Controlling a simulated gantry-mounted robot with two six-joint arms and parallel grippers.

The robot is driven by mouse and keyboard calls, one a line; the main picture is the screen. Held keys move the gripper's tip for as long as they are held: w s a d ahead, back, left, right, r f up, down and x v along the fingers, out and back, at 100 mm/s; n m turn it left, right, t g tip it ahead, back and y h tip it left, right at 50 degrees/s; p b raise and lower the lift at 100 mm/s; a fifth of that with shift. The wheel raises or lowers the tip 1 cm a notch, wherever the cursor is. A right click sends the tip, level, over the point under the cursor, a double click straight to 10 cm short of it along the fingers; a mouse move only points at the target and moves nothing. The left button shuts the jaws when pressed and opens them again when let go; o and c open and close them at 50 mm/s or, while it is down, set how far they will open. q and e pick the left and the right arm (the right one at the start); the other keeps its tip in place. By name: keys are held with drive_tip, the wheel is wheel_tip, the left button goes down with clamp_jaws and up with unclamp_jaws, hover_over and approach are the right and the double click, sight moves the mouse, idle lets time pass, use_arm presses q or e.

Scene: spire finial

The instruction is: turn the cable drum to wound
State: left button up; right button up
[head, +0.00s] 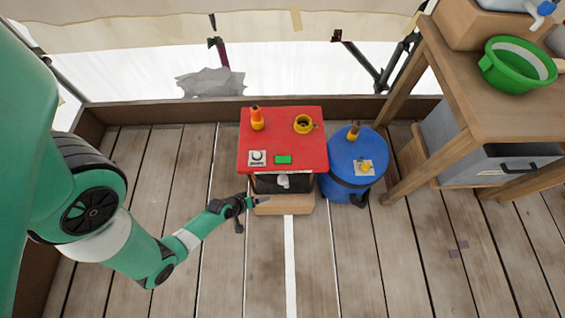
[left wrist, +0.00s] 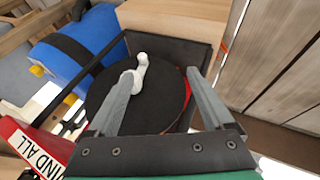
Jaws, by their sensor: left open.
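A round black drum (left wrist: 150,110) with a white crank handle (left wrist: 141,68) sits in a dark frame in the left wrist view. In the head view the white handle (head: 283,181) shows at the front of a red-topped box (head: 285,140). My left gripper (head: 258,201) is at the front left of this box. In the left wrist view its open fingers (left wrist: 160,75) point at the drum. The crank lies between them, close to the left finger, which overlaps its lower end. I cannot tell whether they touch. My right gripper is not in view.
A blue barrel (head: 345,170) stands close to the box's right side. A wooden bench (head: 460,85) with a green basin (head: 505,75) is farther right. The box rests on a wooden block (head: 285,206). Plank floor is clear in front.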

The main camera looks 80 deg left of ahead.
sight(280, 181)
use_arm(q)
drive_tip(key=w+a+b, duration=0.1)
drive_tip(key=w, duration=0.2)
drive_tip(key=w+a+b, duration=0.1)
drive_tip(key=w+a, duration=0.1)
drive_tip(key=w, duration=0.1)
drive_tip(key=w+a+b, duration=0.1)
drive_tip(key=w+a, duration=0.1)
drive_tip(key=w, duration=0.1)
drive_tip(key=shift+w+a+f, duration=0.15)
drive_tip(key=shift+w+a, duration=0.1)
drive_tip(key=shift+w, duration=0.1)
drive_tip(key=b+x, duration=0.3)
drive_tip(key=x, duration=0.1)
drive_tip(key=shift+s+f+b, duration=0.1)
drive_tip(key=shift+f+b, duration=0.15)
drive_tip(key=shift+b, duration=0.15)
drive_tip(key=shift+r, duration=0.1)
clamp_jaws()
